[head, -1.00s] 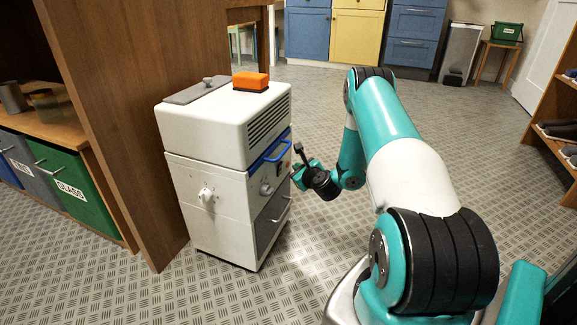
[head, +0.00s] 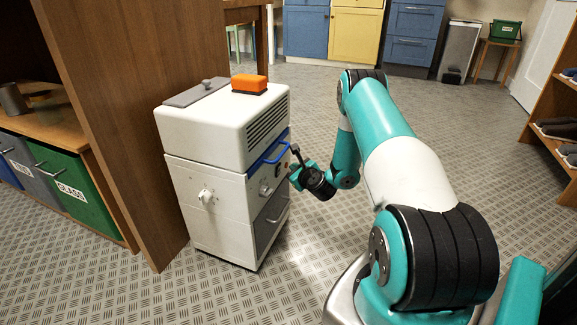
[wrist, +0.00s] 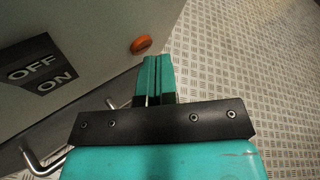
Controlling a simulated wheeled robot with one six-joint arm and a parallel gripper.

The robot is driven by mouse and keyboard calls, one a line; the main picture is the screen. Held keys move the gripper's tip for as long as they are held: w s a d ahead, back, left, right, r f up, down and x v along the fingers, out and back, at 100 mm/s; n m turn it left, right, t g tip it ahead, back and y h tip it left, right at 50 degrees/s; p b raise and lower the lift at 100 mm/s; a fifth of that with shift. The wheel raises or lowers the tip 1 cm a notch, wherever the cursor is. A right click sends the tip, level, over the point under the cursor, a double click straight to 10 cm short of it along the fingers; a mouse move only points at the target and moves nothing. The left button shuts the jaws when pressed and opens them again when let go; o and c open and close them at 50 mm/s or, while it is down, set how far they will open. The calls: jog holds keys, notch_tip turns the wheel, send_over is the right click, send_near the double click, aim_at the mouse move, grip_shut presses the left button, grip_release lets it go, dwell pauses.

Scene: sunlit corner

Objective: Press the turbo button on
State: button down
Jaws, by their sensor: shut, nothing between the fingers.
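The white machine (head: 215,190) stands on the floor with controls on its right-hand face. In the wrist view, a small round orange piece (wrist: 141,44) sticks out of the machine's panel, with dark OFF and ON markings (wrist: 42,74) to its left. No turbo label is readable, so I cannot tell which control is the turbo button. My gripper (head: 293,175) is beside that face in the head view. In the wrist view, its teal fingers (wrist: 151,68) are shut and empty, with the tips appearing just below and right of the orange piece. Contact is not visible.
A blue handle (head: 270,152) and a grey drawer (head: 268,226) are on the machine's face. A metal handle (wrist: 45,163) shows near my gripper. An orange block (head: 249,83) lies on top. A brown wooden panel (head: 125,120) stands left. Patterned floor is free to the right.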

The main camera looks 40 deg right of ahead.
jog(key=shift+w+a+r, duration=0.25)
jog(key=shift+w+r, duration=0.05)
jog(key=shift+w, duration=0.35)
jog(key=shift+s+p, duration=0.25)
jog(key=shift+p, duration=0.1)
dwell(0.4)
jog(key=s+d+b, duration=0.2)
jog(key=s, duration=0.4)
jog(key=shift+d+f, duration=0.15)
jog(key=shift+d, duration=0.1)
dwell(2.1)
jog(key=s+n+y+b, duration=0.1)
jog(key=n+b, duration=0.1)
jog(key=n, duration=0.3)
jog(key=s+d+n+g+y+b, duration=0.1)
jog(key=n+b, duration=0.1)
jog(key=n, duration=0.3)
jog(key=s+d+n+g+b, duration=0.1)
jog(key=n+b, duration=0.1)
jog(key=n, duration=0.3)
jog(key=shift+s+d+r+n+y, duration=0.2)
jog(key=shift+s+r+n+y, duration=0.1)
jog(key=shift+r+n+y, duration=0.1)
